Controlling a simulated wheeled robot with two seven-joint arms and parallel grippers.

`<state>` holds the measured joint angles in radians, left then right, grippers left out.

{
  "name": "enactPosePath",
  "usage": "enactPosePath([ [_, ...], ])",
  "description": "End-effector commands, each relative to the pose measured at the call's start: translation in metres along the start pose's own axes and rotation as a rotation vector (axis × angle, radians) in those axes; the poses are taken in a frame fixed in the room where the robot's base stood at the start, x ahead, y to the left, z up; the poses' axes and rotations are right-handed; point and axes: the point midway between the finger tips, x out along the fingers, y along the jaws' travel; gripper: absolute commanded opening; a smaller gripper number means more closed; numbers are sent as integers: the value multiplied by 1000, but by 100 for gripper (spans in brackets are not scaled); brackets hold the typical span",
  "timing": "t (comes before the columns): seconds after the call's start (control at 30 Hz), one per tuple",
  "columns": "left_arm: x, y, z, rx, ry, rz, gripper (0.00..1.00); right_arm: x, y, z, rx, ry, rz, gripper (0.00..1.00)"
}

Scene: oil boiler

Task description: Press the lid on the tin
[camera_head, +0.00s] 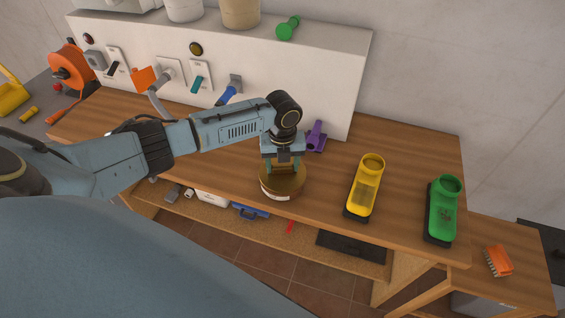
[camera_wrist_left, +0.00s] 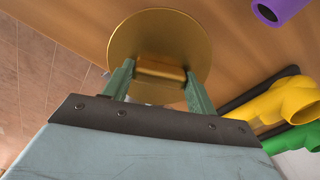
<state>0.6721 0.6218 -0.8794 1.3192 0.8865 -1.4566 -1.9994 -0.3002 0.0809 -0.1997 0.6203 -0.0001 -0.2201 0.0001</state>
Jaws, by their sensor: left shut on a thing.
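The round gold-brown lid (camera_head: 293,181) is at the top of the tin (camera_head: 281,195), which stands near the front edge of the wooden workbench. The tin has a pale label on its side. My left gripper (camera_head: 283,168) points down from above. In the left wrist view its two green fingers (camera_wrist_left: 159,80) are shut on the block-shaped handle of the lid (camera_wrist_left: 131,38). The tin is hidden behind the lid in that view. I cannot tell whether the lid is fully seated. My right gripper is not in view.
A purple fitting (camera_head: 316,137) stands behind the tin. A yellow holder (camera_head: 366,187) and a green holder (camera_head: 442,208) stand to its right. A white panel (camera_head: 330,80) with switches and sockets backs the bench (camera_head: 410,150). Bench space between the tin and yellow holder is clear.

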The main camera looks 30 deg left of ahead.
Motion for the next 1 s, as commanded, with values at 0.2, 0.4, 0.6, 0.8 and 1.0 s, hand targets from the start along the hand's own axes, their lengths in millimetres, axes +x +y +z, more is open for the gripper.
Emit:
enactPosePath([
  [0.2, 0, 0, 0, 0, 0, 0, 32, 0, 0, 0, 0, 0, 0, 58],
  [0.4, 0, 0, 0, 0, 1, 1, 32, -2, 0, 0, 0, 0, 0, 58],
  [0.6, 0, 0, 0, 0, 0, 1, 32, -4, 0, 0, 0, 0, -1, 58],
  [0.8, 1, 0, 0, 0, 0, 0, 32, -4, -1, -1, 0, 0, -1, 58],
  [1.0, 1, 0, 0, 0, 0, 0, 70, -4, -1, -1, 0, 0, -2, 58],
])
